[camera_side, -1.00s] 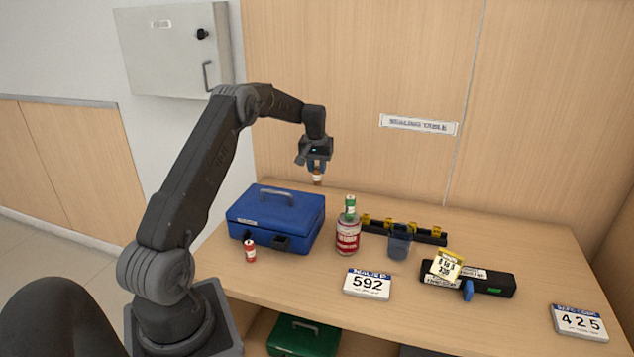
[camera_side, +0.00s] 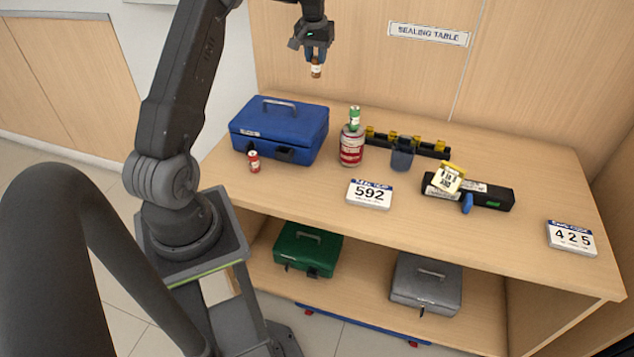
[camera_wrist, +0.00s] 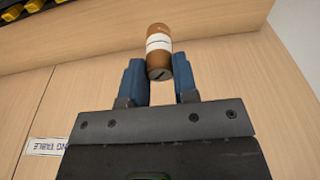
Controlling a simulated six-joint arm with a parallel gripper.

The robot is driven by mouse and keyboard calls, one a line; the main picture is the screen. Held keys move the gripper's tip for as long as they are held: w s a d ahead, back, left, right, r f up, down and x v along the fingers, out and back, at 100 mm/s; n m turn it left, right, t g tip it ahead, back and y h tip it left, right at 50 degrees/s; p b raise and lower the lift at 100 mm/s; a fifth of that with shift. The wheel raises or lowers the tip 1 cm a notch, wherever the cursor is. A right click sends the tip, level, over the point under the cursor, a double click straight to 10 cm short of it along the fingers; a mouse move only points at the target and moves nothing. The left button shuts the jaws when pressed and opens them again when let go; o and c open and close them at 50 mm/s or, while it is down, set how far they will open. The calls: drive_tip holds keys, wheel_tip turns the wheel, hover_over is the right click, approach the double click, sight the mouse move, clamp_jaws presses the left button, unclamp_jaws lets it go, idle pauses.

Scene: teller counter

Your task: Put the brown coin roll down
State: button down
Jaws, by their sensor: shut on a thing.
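The brown coin roll (camera_side: 316,69) has a white band and hangs upright below my gripper (camera_side: 318,56), high above the table and to the right of the blue cash box's top. In the wrist view the brown coin roll (camera_wrist: 158,55) sits between the blue fingertips of my gripper (camera_wrist: 159,75), which is shut on it. The roll touches nothing else that I can see. The wooden tabletop (camera_side: 300,185) lies well below it.
A blue cash box (camera_side: 280,130), a red roll (camera_side: 254,162), a jar with a green roll (camera_side: 354,118) on top, a dark blue cup (camera_side: 402,154), a black rack (camera_side: 435,152) and a black device (camera_side: 490,196) stand on the table.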

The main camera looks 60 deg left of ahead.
drive_tip(key=s+d+m, duration=0.4)
drive_tip(key=s+d, duration=1.3)
drive_tip(key=s, duration=0.4)
drive_tip(key=shift+w+d+f, duration=1.2)
drive_tip(key=shift+w+f, duration=0.35)
drive_tip(key=shift+f, duration=1.3)
drive_tip(key=shift+w+d+f, duration=1.2)
drive_tip(key=shift+w+f, duration=0.3)
drive_tip(key=shift+f, duration=1.3)
drive_tip(key=shift+w+d+f, duration=1.2)
drive_tip(key=shift+w+f, duration=0.35)
drive_tip(key=shift+f, duration=1.3)
drive_tip(key=c, duration=1.3)
unclamp_jaws()
drive_tip(key=shift+f+m, duration=0.15)
drive_tip(key=shift+m, duration=0.15)
drive_tip(key=shift+c, duration=0.2)
drive_tip(key=o, duration=0.5)
drive_tip(key=shift+c, duration=0.2)
